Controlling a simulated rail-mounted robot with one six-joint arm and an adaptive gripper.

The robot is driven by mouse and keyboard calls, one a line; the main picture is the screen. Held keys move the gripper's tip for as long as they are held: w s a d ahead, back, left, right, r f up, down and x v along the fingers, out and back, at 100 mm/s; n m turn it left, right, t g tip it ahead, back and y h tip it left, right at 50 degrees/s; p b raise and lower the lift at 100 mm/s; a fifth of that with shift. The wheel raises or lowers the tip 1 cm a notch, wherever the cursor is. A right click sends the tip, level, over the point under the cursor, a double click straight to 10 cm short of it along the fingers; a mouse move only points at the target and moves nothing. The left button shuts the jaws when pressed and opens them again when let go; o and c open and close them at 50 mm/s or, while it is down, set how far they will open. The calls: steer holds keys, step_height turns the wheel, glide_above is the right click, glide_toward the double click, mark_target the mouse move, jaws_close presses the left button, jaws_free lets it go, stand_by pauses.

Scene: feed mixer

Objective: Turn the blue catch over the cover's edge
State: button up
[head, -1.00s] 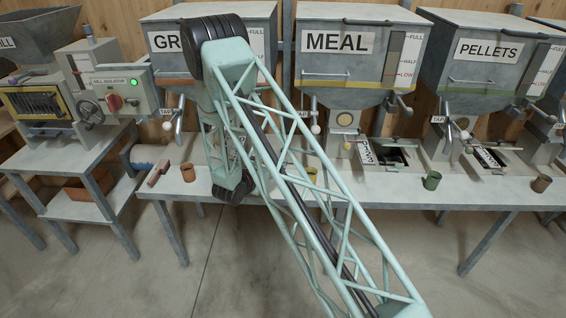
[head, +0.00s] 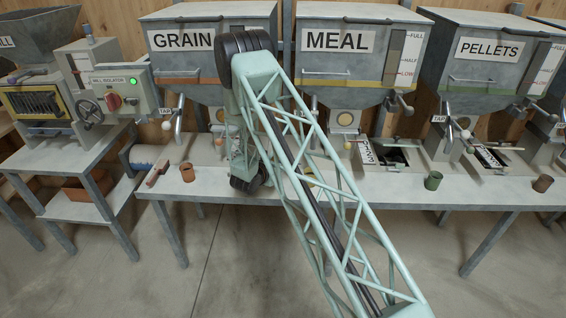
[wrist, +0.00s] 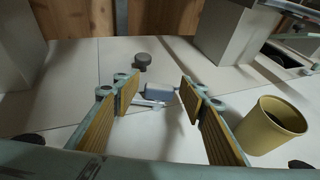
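In the wrist view, my gripper (wrist: 158,100) is open, with its ribbed yellow pads apart and nothing held between them. A small blue-grey block (wrist: 161,89), which looks like the catch, lies beyond the fingertips, roughly between them. A pale bar (wrist: 149,103) lies at its near side. A dark round knob (wrist: 142,60) stands behind it on the pale flat surface (wrist: 85,75). Thin seams cross this surface, but I cannot tell which part is the cover or where its edge runs. My arm hides the gripper and catch in the head view.
A yellow cup (wrist: 268,127) stands close to the right finger. A grey post (wrist: 225,35) rises behind on the right, with a dark opening (wrist: 285,55) beside it. In the head view, a green cup (head: 433,181) and brown cups (head: 187,172) stand along the bench's front.

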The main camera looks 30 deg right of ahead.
steer(key=shift+c, duration=0.9)
steer(key=c, duration=0.7)
steer(key=shift+m+g+h, duration=0.5)
steer(key=shift+m+g, duration=0.3)
steer(key=o, duration=0.9)
steer(key=shift+a, duration=0.1)
steer(key=shift+v, duration=5.95)
steer(key=shift+r, duration=0.1)
steer(key=shift+c, duration=0.5)
